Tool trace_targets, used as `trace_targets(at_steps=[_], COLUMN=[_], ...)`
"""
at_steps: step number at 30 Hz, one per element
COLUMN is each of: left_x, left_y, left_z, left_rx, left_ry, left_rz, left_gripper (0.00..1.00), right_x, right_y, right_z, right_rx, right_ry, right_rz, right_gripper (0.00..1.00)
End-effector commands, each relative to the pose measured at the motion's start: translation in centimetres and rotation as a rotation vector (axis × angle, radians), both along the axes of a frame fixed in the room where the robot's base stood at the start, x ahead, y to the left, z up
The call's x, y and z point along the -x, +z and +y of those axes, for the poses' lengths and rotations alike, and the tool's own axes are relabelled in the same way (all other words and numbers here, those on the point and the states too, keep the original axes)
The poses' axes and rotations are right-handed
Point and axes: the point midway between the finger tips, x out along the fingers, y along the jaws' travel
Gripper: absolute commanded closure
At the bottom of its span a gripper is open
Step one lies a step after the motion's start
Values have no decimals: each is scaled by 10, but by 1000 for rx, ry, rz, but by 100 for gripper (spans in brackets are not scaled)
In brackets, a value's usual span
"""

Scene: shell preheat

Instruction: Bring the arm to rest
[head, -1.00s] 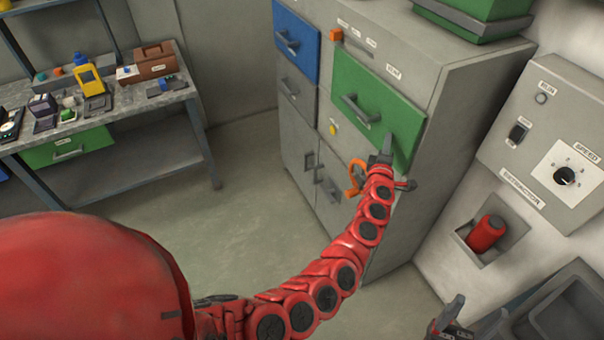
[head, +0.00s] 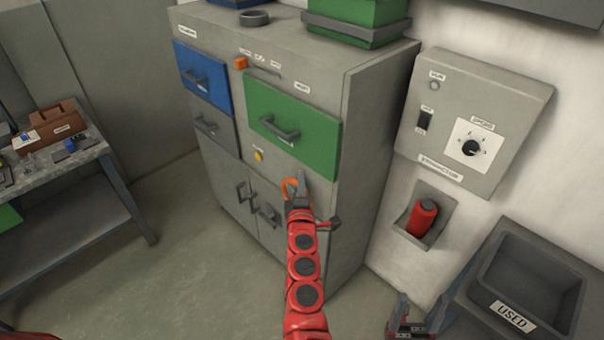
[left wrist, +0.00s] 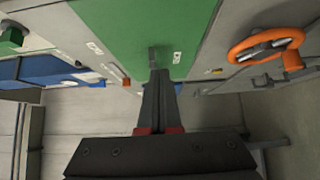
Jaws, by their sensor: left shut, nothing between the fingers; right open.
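My left gripper (head: 304,188) is at the end of the red segmented arm, in front of the grey cabinet (head: 361,150), just below the green drawer front in the head view. It also shows in the left wrist view (left wrist: 160,76), its fingers shut with nothing between them. An orange ring handle (head: 290,190) is partly hidden behind it in the head view; in the wrist view the ring (left wrist: 238,52) is off to the right, apart from the fingers. My right gripper (head: 418,312) is open and empty at the bottom edge of the head view.
The cabinet has a green drawer (head: 318,145) and a blue drawer (head: 211,92), both with handles. On the right are a wall control box (head: 450,92), a red cylinder (head: 421,217) in a holder and a grey bin (head: 470,309) labelled USED. A workbench (head: 72,168) stands left. Floor between is clear.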

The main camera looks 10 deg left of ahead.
Motion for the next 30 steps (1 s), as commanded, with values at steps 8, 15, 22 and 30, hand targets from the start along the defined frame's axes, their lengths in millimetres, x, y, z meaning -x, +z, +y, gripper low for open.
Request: trace_targets(at_steps=[8, 15, 22, 30], left_x=[18, 24, 96, 245], left_y=[0, -12, -49, 36], left_z=[-2, 11, 113, 130], left_rx=[-2, -52, -537, -1184], left_ry=[-2, 47, 438, 854], left_rz=[-2, 13, -8, -526], left_gripper=[100, 100, 100, 100], right_x=[0, 0, 0, 0], right_y=[-6, -7, -13, -21], right_z=[0, 0, 0, 0], right_rx=[0, 0, 0, 0], right_ry=[0, 0, 0, 0], right_rz=[0, 0, 0, 0], right_gripper=[36, 36, 36, 36])
